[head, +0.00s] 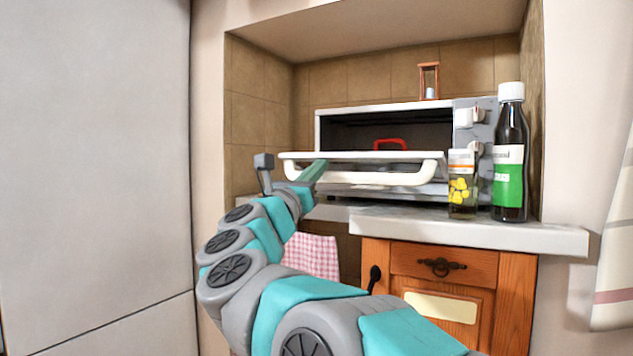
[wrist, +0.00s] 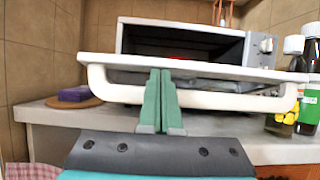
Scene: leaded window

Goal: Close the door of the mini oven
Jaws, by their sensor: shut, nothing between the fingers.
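The mini oven (head: 330,111) stands on the counter in the tiled niche, and it also shows in the wrist view (wrist: 238,50). Its door (head: 300,156) is open, folded down to roughly level, with the white handle (head: 395,179) along its front edge. In the wrist view the door (wrist: 230,70) and handle (wrist: 225,101) span the middle. My gripper (head: 316,168) is shut and empty at the front left part of the door. In the wrist view the green fingers (wrist: 160,85) overlap the handle and reach the door edge; I cannot tell whether they touch.
A dark bottle (head: 508,165) and a jar with yellow contents (head: 461,190) stand right of the oven. An hourglass (head: 429,80) stands on top. A red object (head: 389,142) is inside. A purple block (wrist: 74,94) lies on a round board at left.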

